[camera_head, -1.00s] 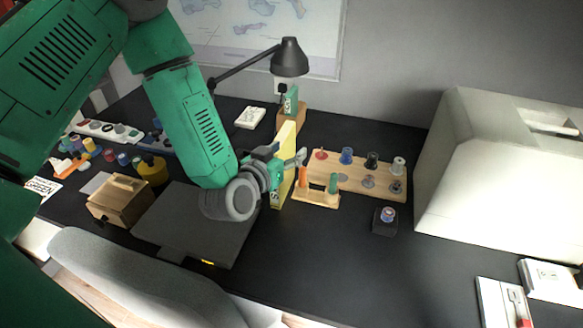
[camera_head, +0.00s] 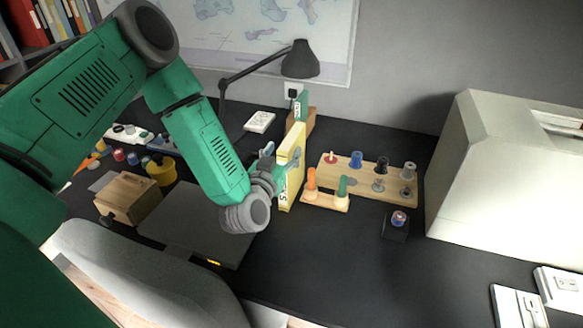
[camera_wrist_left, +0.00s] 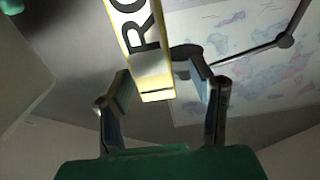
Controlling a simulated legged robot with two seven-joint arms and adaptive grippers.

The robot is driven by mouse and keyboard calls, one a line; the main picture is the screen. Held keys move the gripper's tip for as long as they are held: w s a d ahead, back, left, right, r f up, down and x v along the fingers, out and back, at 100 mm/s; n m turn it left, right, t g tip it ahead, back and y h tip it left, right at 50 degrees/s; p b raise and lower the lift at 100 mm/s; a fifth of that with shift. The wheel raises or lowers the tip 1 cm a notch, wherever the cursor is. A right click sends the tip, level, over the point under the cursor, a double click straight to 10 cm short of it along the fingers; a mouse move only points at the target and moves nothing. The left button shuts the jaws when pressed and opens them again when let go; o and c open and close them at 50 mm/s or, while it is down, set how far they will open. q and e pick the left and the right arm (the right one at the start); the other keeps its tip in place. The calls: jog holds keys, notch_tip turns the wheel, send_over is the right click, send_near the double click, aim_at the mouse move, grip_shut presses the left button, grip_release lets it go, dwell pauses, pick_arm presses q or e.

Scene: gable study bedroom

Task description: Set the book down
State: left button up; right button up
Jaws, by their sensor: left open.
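The yellow book (camera_head: 291,180) stands upright on the dark desk, its narrow lettered spine facing the front. My left gripper (camera_head: 280,157) is open at the book's upper left part, with the arm reaching in from the left. In the left wrist view the book's lettered spine (camera_wrist_left: 146,55) lies between the two spread fingers (camera_wrist_left: 165,95), with visible gaps on both sides. The fingers do not appear to press on it. My right gripper is not in view.
A wooden rack with pegs (camera_head: 372,180) and a small screwdriver stand (camera_head: 326,200) are close to the book's right. A green book in a wooden holder (camera_head: 310,122) and a lamp (camera_head: 300,62) are behind. A dark flat panel (camera_head: 190,225) lies left.

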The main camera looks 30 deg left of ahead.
aim_at(291, 138)
pick_arm(q)
jog(key=shift+w+d, duration=0.1)
jog(key=shift+w, duration=0.3)
jog(key=x, duration=0.3)
jog(key=shift+w, duration=0.3)
jog(key=shift+w+f, duration=0.1)
jog(key=shift+w, duration=0.15)
jog(key=shift+w+a+f, duration=0.1)
jog(key=shift+a, duration=0.3)
jog(key=shift+d, duration=0.1)
grip_shut()
jog(key=shift+d, duration=0.15)
jog(key=shift+r, duration=0.25)
